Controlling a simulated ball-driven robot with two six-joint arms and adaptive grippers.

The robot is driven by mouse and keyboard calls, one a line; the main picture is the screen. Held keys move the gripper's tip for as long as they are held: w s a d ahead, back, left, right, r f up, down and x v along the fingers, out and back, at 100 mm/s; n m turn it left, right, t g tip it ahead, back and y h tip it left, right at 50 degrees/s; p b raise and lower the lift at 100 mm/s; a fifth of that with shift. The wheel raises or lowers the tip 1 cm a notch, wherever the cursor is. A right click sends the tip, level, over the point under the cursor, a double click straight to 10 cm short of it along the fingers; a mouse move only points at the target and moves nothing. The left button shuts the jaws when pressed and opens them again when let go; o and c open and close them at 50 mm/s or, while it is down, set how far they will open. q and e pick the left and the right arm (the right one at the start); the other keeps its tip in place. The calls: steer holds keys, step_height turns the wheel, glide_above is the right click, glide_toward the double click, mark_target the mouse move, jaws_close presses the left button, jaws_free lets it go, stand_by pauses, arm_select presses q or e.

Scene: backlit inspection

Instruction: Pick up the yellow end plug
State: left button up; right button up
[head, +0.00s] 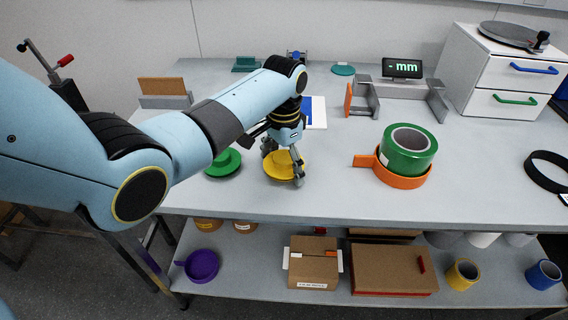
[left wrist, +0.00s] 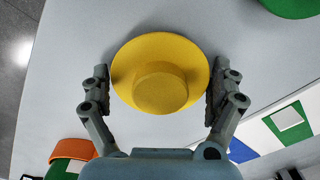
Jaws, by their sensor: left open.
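The yellow end plug (head: 281,169) is a round flanged disc with a raised hub, lying on the grey table near its front edge. In the left wrist view the yellow end plug (left wrist: 160,72) sits between the two fingers of my left gripper (left wrist: 160,90). The fingers are spread on either side of its flange, and I cannot tell whether they touch it. In the head view my left gripper (head: 284,163) is right over the plug, pointing down, and hides part of it. My right gripper is in neither view.
A green end plug (head: 223,163) lies close to the left of the yellow one. A green ring roll (head: 407,150) stands in an orange holder (head: 405,181) to the right. A black ring (head: 547,172) lies at the far right. The table front between the plug and orange holder is clear.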

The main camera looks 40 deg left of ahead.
arm_select(q)
steer(key=c, duration=0.6)
steer(key=shift+r, duration=0.1)
